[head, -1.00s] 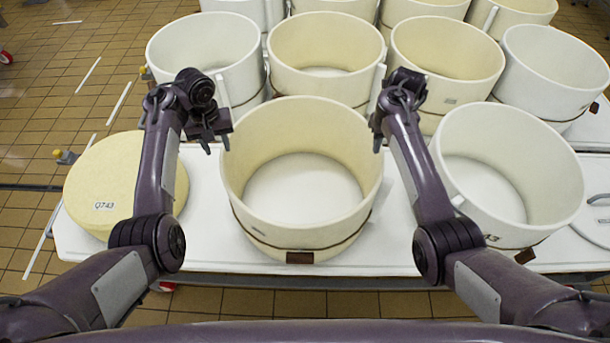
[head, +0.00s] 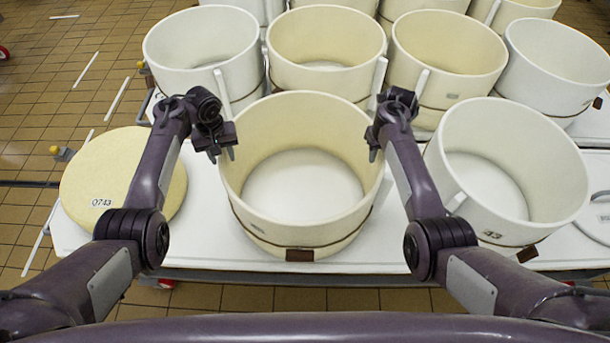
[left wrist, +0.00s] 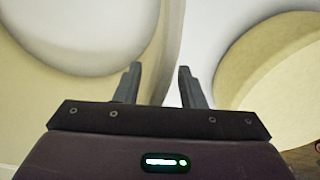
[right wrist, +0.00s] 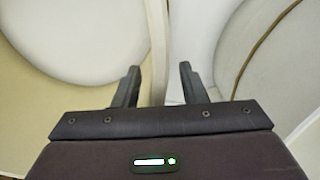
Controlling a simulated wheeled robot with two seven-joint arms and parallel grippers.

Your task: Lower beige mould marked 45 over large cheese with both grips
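The beige mould (head: 300,225) stands upright on the white table, front centre, with a brown tag; I cannot read a 45 on it. The large cheese (head: 115,175), a pale yellow wheel labelled Q743, lies to its left and also shows in the left wrist view (left wrist: 275,70). My left gripper (head: 222,155) is open at the mould's left rim. In the left wrist view its fingers (left wrist: 160,68) stand either side of the wall. My right gripper (head: 376,152) is open at the right rim, its fingers (right wrist: 160,68) also either side of the wall.
A white mould (head: 510,215) with a partly visible 43 stands close on the right. Several white and beige moulds, including a beige one (head: 325,50), crowd the back. A strip of bare white table (head: 205,235) lies between the cheese and the centre mould.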

